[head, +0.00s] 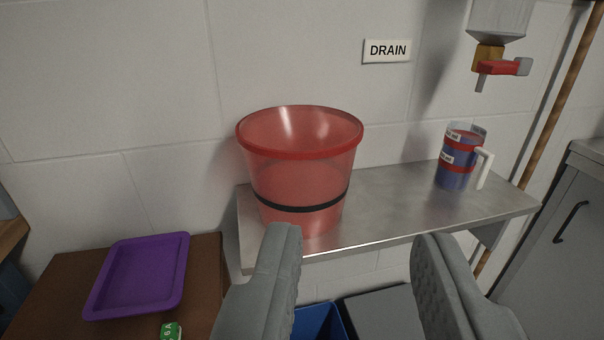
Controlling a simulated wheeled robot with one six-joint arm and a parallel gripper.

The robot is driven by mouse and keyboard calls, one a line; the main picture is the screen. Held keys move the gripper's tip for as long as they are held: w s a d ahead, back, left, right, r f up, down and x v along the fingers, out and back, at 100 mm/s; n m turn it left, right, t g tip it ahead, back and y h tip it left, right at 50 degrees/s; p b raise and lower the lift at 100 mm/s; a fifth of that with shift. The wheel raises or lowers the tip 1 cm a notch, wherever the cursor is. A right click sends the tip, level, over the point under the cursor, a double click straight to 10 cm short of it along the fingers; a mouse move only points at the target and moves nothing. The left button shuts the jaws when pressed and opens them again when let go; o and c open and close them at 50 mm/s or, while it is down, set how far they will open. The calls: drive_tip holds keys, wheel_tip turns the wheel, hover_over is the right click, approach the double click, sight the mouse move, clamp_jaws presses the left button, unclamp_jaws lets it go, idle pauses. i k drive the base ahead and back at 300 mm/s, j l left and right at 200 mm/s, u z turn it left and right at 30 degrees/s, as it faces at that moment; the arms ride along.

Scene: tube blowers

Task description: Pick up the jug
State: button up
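The jug (456,166) stands upright on the right part of a metal shelf (395,205). It is clear with blue and red bands, small labels and a white handle (484,168) on its right side. My gripper (355,245) is open and empty, its two grey fingers wide apart at the bottom of the view. It is in front of the shelf, to the left of the jug and apart from it.
A red bucket (301,180) with a black band stands on the shelf's left part. A tap with a red handle (498,68) hangs above the jug. A purple tray (140,275) lies on a brown table at lower left. A blue bin (320,322) is below the shelf. A grey cabinet (565,240) stands at right.

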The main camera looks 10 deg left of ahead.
sight(463, 142)
drive_tip(key=l, duration=0.7)
drive_tip(key=i+l, duration=0.15)
drive_tip(key=l, duration=0.55)
drive_tip(key=j+u, duration=0.05)
